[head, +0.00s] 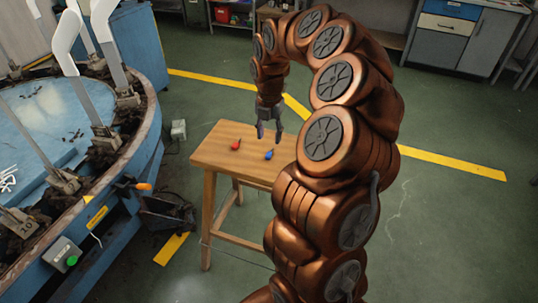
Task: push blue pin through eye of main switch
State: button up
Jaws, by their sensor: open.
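The blue pin (269,155) lies on a small wooden table (222,150), toward its right side. My gripper (269,136) hangs above the table with its fingers pointing down and apart, empty, just above the blue pin in the picture. I cannot tell the exact height between them. An orange handle (143,186) sticks out from the side of the round blue machine at the left and may be the main switch. Its eye is too small to make out.
The round blue machine (150,55) with upright white boards (66,42) fills the left side. A control box with a green button (68,258) sits on its near side. Green floor lies open at right.

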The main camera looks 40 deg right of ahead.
aim_at(269, 153)
notch_tip(269, 153, down, 7)
jog(key=shift+w+f, duration=0.1)
jog(key=shift+f, duration=0.05)
grip_shut()
dwell(0.6)
